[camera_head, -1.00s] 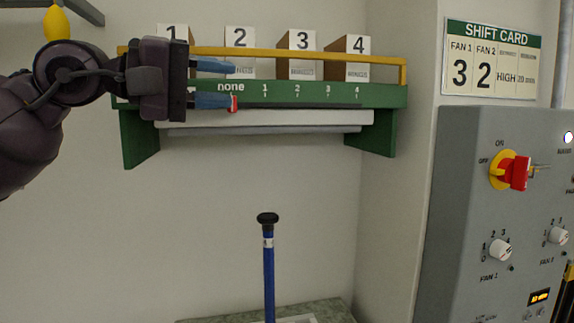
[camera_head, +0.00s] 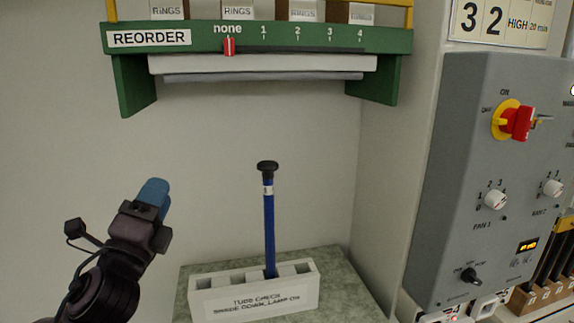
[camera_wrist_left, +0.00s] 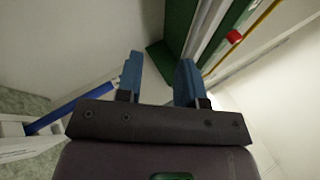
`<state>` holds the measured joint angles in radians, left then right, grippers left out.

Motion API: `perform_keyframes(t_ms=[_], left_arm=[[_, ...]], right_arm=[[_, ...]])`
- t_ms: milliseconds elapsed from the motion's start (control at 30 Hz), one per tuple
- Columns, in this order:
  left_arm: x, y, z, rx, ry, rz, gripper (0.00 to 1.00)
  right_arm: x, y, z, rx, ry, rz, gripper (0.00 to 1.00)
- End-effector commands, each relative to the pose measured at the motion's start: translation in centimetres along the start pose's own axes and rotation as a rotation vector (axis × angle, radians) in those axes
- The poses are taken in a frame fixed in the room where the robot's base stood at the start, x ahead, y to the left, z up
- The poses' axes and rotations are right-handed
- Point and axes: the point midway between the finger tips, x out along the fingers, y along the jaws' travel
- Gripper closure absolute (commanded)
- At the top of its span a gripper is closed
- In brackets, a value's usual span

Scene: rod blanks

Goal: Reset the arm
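My left gripper (camera_head: 154,198) is at the lower left of the head view, pointing up and slightly right. It is in front of the bare wall, below the green shelf and apart from everything. In the left wrist view its two blue fingers (camera_wrist_left: 158,80) stand apart with nothing between them, so it is open and empty. My right gripper is in no view.
A green shelf (camera_head: 130,72) carries a red slider (camera_head: 229,46) at "none". A blue rod (camera_head: 269,225) with a black cap stands upright in a white rack (camera_head: 254,300) on a greenish bench (camera_head: 345,290). A grey control panel (camera_head: 450,180) is at the right.

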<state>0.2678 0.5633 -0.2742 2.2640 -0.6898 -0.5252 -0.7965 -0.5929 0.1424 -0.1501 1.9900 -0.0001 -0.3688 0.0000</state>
Motion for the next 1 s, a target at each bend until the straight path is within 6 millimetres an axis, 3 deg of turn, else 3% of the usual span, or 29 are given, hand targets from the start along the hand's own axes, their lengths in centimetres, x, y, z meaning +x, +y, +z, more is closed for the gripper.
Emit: perform_keyframes(t_ms=[100,300,500,600,700,1000], left_arm=[[-4.1,5.1,0.6,-0.247,-0.107,0.223,0.65],[-12.9,12.4,0.6,-0.627,-0.341,0.588,0.65],[-23.7,17.1,-0.9,-0.953,-0.639,0.935,0.65],[-28.6,18.0,-1.8,-1.072,-0.786,1.076,0.65],[-32.2,18.2,-2.6,-1.151,-0.903,1.178,0.65],[-39.6,17.6,-4.5,-1.285,-1.161,1.378,0.65]], right_arm=[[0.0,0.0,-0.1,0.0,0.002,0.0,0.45],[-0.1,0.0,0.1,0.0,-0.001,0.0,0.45],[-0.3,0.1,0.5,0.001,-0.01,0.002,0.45],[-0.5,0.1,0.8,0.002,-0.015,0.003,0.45],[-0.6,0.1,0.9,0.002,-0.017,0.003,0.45],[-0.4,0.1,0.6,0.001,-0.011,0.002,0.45]])
